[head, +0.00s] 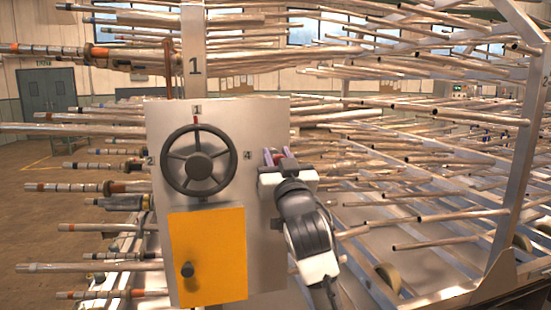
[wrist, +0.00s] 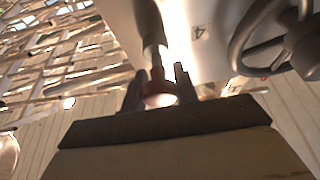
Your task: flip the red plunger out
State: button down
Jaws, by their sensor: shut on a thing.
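The red plunger (wrist: 160,98) shows in the wrist view as a reddish, brightly lit end between my two fingers. A thin metal rod and a dark cylinder run up from it beside the panel. My gripper (wrist: 158,92) is shut on the plunger. In the head view my gripper (head: 278,156) is at the right edge of the grey panel (head: 265,118), just right of the number 4. There only a little red shows between the fingertips; the rest of the plunger is hidden.
A black handwheel (head: 198,160) is left of my gripper on the panel, above a yellow door (head: 208,255) with a dark knob (head: 187,269). Many long metal tubes (head: 450,215) fill the rack behind and right. Open floor (head: 50,230) shows at far left.

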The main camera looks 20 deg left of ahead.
jog(key=c, duration=1.1)
grip_release()
jog(key=shift+o, duration=0.2)
jog(key=b+v, duration=0.4)
jog(key=v, duration=1)
jog(key=shift+b, duration=0.4)
